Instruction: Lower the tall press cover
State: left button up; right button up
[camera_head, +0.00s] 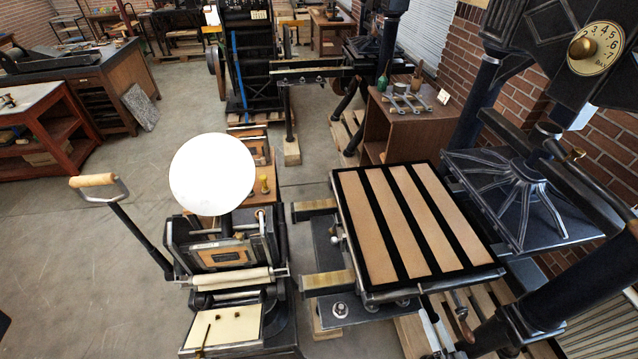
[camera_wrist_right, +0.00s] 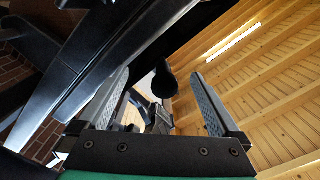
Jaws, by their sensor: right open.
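The tall press (camera_head: 470,130) stands at the right. Its framed panel (camera_head: 408,233), with tan and black stripes, lies nearly flat in front of the dark ribbed plate (camera_head: 520,195). I cannot tell whether this panel is the cover or what lies under it. My right gripper seems to show as pale fingers (camera_head: 432,322) just below the panel's near edge. In the right wrist view, the right gripper (camera_wrist_right: 165,90) is open, with its grey fingers wide apart and nothing held. Dark beams (camera_wrist_right: 100,55) fill the upper left there. My left gripper is not seen.
A smaller press with a white round disc (camera_head: 212,175) and a wooden-handled lever (camera_head: 95,181) stands left of the tall press. A small wooden handle (camera_head: 463,322) sticks out near the panel's near edge. A brown cabinet (camera_head: 408,125) stands behind. Floor at the left is clear.

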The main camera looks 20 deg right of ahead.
jog(key=s, duration=0.1)
jog(key=s+p, duration=0.1)
jog(key=s, duration=0.2)
jog(key=shift+s+a, duration=0.2)
jog(key=shift+a, duration=0.1)
